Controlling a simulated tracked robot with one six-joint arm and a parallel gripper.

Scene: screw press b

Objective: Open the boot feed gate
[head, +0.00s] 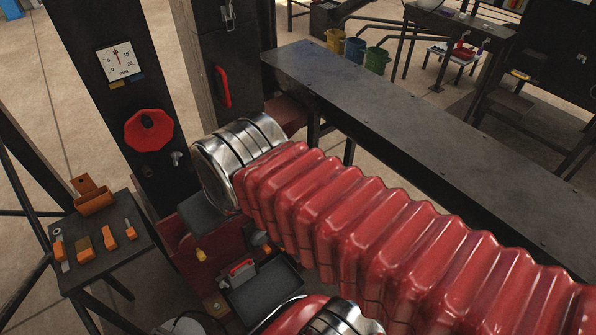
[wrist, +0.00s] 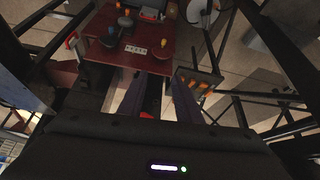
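I cannot tell for sure which part is the boot feed gate. In the head view, a red handle (head: 222,87) stands upright on a dark post at the top, and a small red lever (head: 241,267) sits by a dark tray low in the middle. The wrist view shows a dark red panel (wrist: 150,30) with several knobs and a white label, and a red handle (wrist: 71,40) at its left. My gripper (wrist: 159,82) points toward the panel's near edge. My arm hides much of the head view.
A red handwheel (head: 149,130) is on the left post under a dial gauge (head: 120,61). A side shelf (head: 108,262) with orange-handled tools stands at the left. A long dark bench (head: 420,125) runs along the right. Dark bars and struts frame the wrist view on both sides.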

